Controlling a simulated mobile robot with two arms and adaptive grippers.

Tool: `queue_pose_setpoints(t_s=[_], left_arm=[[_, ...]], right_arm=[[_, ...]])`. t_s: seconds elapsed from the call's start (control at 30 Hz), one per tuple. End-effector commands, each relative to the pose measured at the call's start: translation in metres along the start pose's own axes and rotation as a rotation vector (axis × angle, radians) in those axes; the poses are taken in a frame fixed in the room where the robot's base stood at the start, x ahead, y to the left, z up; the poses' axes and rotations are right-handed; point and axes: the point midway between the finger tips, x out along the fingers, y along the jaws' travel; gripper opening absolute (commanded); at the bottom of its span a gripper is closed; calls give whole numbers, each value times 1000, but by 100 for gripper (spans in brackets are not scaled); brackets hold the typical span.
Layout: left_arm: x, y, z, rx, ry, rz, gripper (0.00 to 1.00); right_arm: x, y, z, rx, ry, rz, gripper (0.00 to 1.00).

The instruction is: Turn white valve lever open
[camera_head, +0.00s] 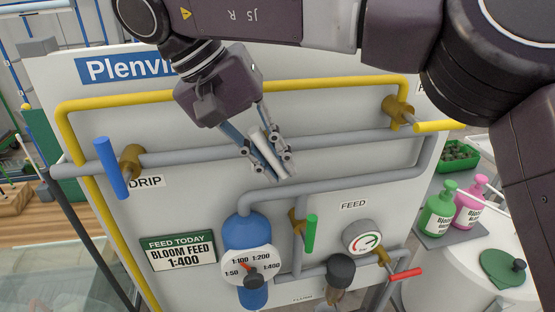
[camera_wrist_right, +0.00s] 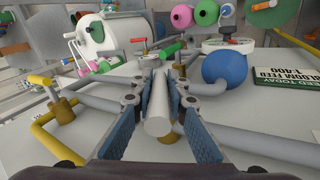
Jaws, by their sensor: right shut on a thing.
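The white valve lever (camera_head: 260,142) is a short white bar on the grey horizontal pipe of the panel. In the head view it lies across that pipe, slanting from upper left to lower right. My right gripper (camera_head: 268,157) reaches down from above and is shut on it, with one finger along each side. In the right wrist view the white lever (camera_wrist_right: 158,103) runs away from me between the blue finger pads of the right gripper (camera_wrist_right: 161,106). My left gripper is not in view.
Other levers stand around it: blue (camera_head: 111,167) at left, yellow (camera_head: 437,126) at right, green (camera_head: 310,234) and red (camera_head: 405,273) below. A yellow pipe (camera_head: 318,84) runs above. A blue dosing unit (camera_head: 245,229) and a gauge (camera_head: 361,237) sit lower on the panel.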

Motion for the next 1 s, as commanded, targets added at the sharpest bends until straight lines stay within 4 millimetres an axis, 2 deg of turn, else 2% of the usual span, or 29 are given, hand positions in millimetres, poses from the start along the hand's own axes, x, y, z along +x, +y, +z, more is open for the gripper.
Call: queue_pose_setpoints(t_s=[0.3, 0.77, 0.8, 0.93, 1.0], left_arm=[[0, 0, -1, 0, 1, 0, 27], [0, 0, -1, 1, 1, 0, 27], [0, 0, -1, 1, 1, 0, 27], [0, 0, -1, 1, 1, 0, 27], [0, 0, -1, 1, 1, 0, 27]], right_arm=[[-1, -1, 0, 4, 23, 103, 0], [-1, -1, 0, 3, 24, 113, 0], [-1, -1, 0, 4, 24, 113, 17], [-1, -1, 0, 3, 23, 113, 31], [0, -2, 0, 2, 23, 113, 31]])
